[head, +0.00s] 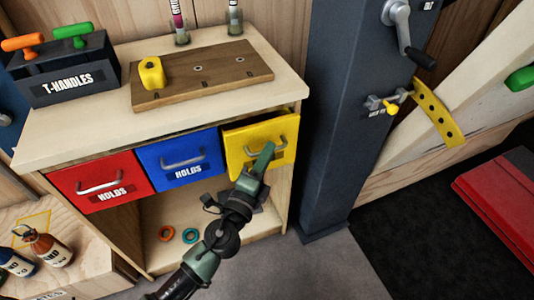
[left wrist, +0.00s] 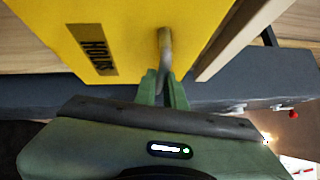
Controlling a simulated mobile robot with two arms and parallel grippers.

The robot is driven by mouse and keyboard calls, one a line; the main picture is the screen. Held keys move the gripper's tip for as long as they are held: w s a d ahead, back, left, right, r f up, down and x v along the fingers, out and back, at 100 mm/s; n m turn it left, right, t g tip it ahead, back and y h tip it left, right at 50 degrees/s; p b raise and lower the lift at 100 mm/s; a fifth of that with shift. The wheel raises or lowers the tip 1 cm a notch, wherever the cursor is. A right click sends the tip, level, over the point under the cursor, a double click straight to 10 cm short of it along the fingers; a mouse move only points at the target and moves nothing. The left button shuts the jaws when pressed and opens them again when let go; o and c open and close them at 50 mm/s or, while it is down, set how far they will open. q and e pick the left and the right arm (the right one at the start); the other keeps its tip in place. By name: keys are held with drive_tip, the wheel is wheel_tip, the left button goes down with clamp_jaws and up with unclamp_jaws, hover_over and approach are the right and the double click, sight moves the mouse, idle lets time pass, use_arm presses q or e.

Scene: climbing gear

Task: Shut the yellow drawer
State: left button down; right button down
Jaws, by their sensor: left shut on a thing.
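The yellow drawer (head: 242,138) is at the right end of a row of three in the wooden cabinet. Its front stands out from the cabinet past the blue drawer, so it is partly open. My left gripper (head: 266,155) is at its metal handle (head: 278,147). In the left wrist view the yellow front (left wrist: 130,35) fills the top, and the gripper's green fingers (left wrist: 163,88) are shut on the handle (left wrist: 165,48). My right gripper is not in view.
The red drawer (head: 100,182) and blue drawer (head: 180,161) sit flush to the left. A wooden board (head: 205,80) with a yellow hold (head: 152,73) lies on the cabinet top. A dark post (head: 335,120) stands close on the right. Grey floor (head: 300,275) is clear in front.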

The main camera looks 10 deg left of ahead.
sight(261, 143)
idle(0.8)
